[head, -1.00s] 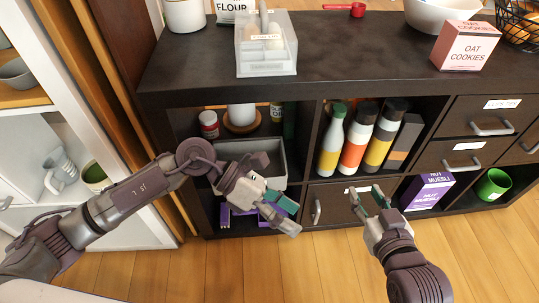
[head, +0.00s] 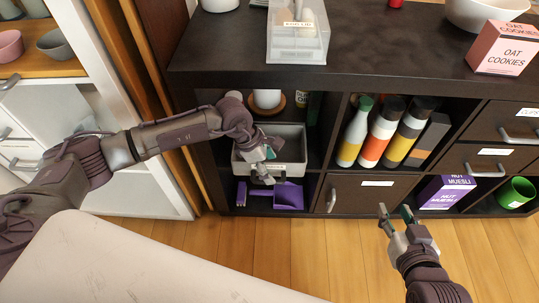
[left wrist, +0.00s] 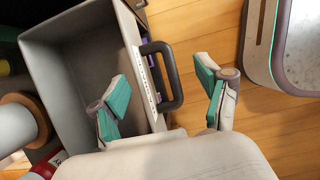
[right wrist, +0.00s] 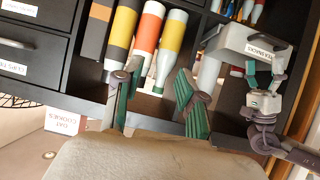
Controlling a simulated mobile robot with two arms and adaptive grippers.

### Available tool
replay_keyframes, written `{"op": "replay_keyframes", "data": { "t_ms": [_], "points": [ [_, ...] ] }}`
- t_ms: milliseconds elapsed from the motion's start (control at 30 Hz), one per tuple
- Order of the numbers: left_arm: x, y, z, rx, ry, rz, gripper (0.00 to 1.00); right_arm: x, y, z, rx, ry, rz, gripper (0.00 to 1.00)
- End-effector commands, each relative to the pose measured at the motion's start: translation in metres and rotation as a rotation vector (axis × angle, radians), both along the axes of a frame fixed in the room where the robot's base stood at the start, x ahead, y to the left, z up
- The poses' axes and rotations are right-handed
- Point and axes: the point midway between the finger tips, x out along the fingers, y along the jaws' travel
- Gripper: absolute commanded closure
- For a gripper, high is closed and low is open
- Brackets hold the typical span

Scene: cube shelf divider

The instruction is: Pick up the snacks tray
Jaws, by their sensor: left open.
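The grey snacks tray (head: 298,140) is an open bin in the left cubby of the dark shelf. It has a dark handle and a white label on its front. In the left wrist view the tray (left wrist: 75,50) looks empty, with its handle (left wrist: 174,80) between my fingers. My left gripper (head: 264,166) is open at the tray's front. In the left wrist view, one finger of the left gripper (left wrist: 162,98) is over the tray's inside and the other is beyond the handle. My right gripper (head: 395,212) is open and empty before the shelf; it also shows in the right wrist view (right wrist: 155,95).
A purple dustpan (head: 288,196) lies below the tray. Several bottles (head: 383,132) stand in the cubby to its right. A clear box (head: 298,40) and an oat cookies box (head: 503,48) stand on top. The wooden floor (head: 290,240) in front is clear.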

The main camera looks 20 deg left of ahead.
Motion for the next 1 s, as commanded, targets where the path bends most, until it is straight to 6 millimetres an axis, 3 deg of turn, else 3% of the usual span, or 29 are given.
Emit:
{"op": "replay_keyframes", "data": {
  "t_ms": [167, 500, 833, 867, 1000],
  "points": [
    [0.004, -0.005, -0.011, -0.001, 0.001, 0.000, 0.24, 0.009, 0.005, 0.012, 0.022, -0.089, 0.007, 0.60],
    [0.013, -0.018, -0.044, -0.002, 0.002, 0.000, 0.24, 0.029, 0.018, 0.065, 0.098, -0.402, 0.027, 0.60],
    [0.013, -0.020, -0.048, -0.001, 0.000, 0.001, 0.24, 0.030, 0.019, 0.074, 0.109, -0.446, 0.029, 0.60],
    [0.013, -0.020, -0.048, -0.001, 0.000, 0.001, 0.26, 0.030, 0.019, 0.074, 0.109, -0.446, 0.029, 0.60],
    [0.013, -0.020, -0.047, -0.001, 0.000, 0.001, 0.49, 0.030, 0.019, 0.074, 0.109, -0.445, 0.028, 0.60]
  ]
}}
